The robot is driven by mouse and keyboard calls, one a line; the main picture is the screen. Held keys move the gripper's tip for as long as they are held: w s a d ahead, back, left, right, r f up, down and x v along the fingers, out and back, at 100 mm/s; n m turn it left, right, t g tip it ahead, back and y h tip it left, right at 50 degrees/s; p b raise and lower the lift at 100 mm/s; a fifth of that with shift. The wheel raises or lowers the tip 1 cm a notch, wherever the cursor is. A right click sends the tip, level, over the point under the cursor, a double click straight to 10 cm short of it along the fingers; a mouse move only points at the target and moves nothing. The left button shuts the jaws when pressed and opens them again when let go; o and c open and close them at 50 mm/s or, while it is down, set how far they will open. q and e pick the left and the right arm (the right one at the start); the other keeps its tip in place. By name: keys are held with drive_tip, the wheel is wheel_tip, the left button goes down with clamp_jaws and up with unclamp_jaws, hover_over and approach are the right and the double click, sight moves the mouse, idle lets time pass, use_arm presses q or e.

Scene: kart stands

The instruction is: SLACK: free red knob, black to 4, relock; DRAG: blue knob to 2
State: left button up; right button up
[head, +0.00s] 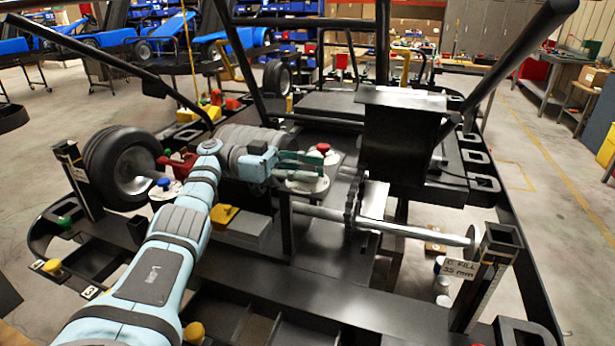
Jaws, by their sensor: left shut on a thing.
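My left gripper (302,167) reaches in over the kart stand from the lower left. Its green fingers are closed above a round white dial plate (307,187). It is shut on the black knob there, as far as I can tell; the fingers hide the knob and most of the dial markings. The red knob (323,147) stands on a pale base just behind the fingertips, apart from them as it appears. The blue knob (165,183) sits on another white dial at the left, near the wheel; its numbers are too small to read. My right gripper is not in view.
A black tyre (122,166) stands left of the blue knob. A yellow-and-grey block (240,225) lies below my gripper. An axle with a sprocket (357,204) and a dark upright box (402,135) stand to the right. Black frame tubes cross above.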

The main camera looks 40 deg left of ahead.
sight(308, 167)
use_arm(q)
drive_tip(key=shift+r, duration=0.1)
idle(0.3)
drive_tip(key=o, duration=1.2)
drive_tip(key=shift+c, duration=0.2)
wheel_tip(308, 167, up, 10)
drive_tip(key=shift+w, duration=0.1)
